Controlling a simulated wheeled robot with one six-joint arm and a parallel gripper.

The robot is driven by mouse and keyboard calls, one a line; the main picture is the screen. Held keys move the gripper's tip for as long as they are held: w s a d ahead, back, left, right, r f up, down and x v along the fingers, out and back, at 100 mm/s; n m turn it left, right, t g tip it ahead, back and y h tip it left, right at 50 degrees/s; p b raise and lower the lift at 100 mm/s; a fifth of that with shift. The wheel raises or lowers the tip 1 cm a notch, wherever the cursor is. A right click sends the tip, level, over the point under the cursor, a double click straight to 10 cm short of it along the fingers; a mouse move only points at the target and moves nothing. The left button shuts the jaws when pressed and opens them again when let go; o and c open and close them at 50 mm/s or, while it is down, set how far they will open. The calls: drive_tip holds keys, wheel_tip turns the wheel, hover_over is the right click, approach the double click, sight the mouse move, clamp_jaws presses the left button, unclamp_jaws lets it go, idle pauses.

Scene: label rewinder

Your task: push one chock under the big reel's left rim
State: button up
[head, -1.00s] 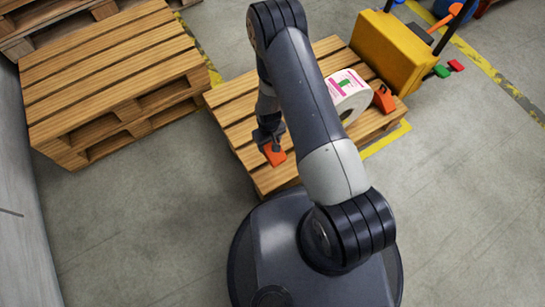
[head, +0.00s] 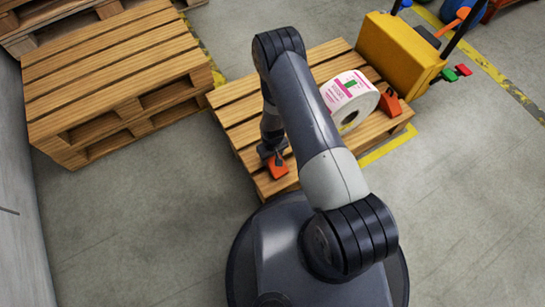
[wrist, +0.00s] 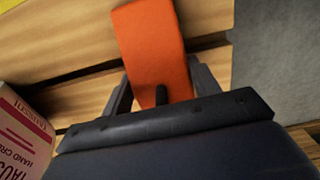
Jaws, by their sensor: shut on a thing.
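The big reel (head: 366,104), white with a pink and green label, lies on its side on a low wooden pallet (head: 236,112). My arm hides part of its left side in the head view. One orange chock (head: 391,103) sits close to the reel's right side. My gripper (wrist: 160,90) is shut on another orange chock (wrist: 150,45), with a finger on each side. In the head view this held chock (head: 279,168) is at the pallet's near left part, left of the reel and apart from it. Whether it touches the boards is unclear.
A taller pallet stack (head: 115,75) stands at the left. A yellow box-shaped unit (head: 398,50) stands behind the reel. A printed pink-and-white surface (wrist: 22,135) shows at the wrist view's left edge.

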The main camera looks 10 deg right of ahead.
drive_tip(key=shift+f, duration=0.25)
drive_tip(key=o, duration=1.2)
drive_tip(key=shift+r, duration=0.1)
drive_tip(key=shift+r, duration=0.1)
drive_tip(key=r+p, duration=0.1)
drive_tip(key=r, duration=0.2)
drive_tip(key=r+p, duration=0.1)
drive_tip(key=r, duration=0.3)
drive_tip(key=r+p, duration=0.2)
drive_tip(key=r, duration=0.1)
drive_tip(key=shift+a+r, duration=0.3)
drive_tip(key=shift+a, duration=0.05)
drive_tip(key=shift+f, duration=0.1)
